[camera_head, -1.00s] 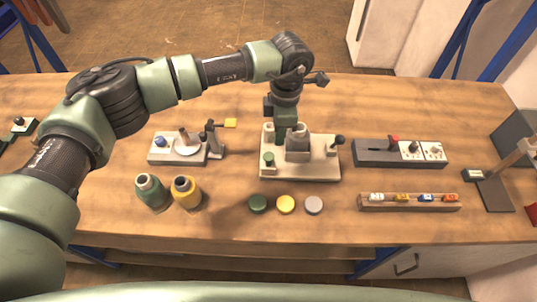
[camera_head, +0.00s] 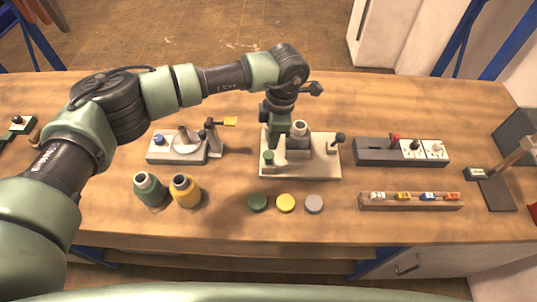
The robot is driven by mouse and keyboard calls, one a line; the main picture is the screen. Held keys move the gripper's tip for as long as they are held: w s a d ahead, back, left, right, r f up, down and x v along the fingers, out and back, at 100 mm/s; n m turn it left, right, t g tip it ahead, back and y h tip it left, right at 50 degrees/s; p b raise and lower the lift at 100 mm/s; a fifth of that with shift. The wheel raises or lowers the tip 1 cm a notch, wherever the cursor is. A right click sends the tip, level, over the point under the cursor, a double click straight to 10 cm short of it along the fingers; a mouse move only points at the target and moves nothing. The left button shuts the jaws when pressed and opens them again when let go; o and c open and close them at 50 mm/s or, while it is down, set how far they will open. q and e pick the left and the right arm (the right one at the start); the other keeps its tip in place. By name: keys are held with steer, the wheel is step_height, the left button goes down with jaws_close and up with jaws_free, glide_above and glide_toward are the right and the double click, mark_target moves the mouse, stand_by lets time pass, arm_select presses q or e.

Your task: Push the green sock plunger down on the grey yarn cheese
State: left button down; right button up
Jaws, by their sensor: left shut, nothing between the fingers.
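The grey yarn cheese (camera_head: 298,141) stands upright, its dark top showing, on a beige base plate (camera_head: 312,170) near the middle of the bench. The green sock plunger (camera_head: 268,157) is a small green knob at the front left of that plate. My left gripper (camera_head: 272,145) is shut and empty, pointing down just behind the plunger and left of the cheese. The fingertips look very close to the plunger; I cannot tell whether they touch it. My right gripper is not in view.
A black-knobbed lever (camera_head: 338,138) stands at the plate's right. A green cone (camera_head: 150,189) and a yellow cone (camera_head: 185,191) stand front left. A dark switch box (camera_head: 375,152) and a rack (camera_head: 410,203) are right.

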arm_select(q)
steer(key=shift+a+f+b, duration=0.15)
steer(key=shift+f+b, duration=0.15)
steer(key=shift+f, duration=1.2)
step_height(320, 180, down, 4)
steer(key=b, duration=0.4)
steer(key=shift+r, duration=0.2)
steer(key=shift+r+p, duration=0.45)
steer(key=shift+p, duration=0.05)
steer(key=d+b, duration=0.2)
steer(key=d, duration=0.1)
steer(key=shift+w+r, duration=0.15)
steer(key=shift+r, duration=0.25)
steer(key=shift+d+r, duration=0.1)
step_height(320, 180, up, 8)
steer(key=b, duration=0.3)
glide_above(272, 154)
steer(key=d, duration=0.4)
steer(key=shift+w, duration=0.25)
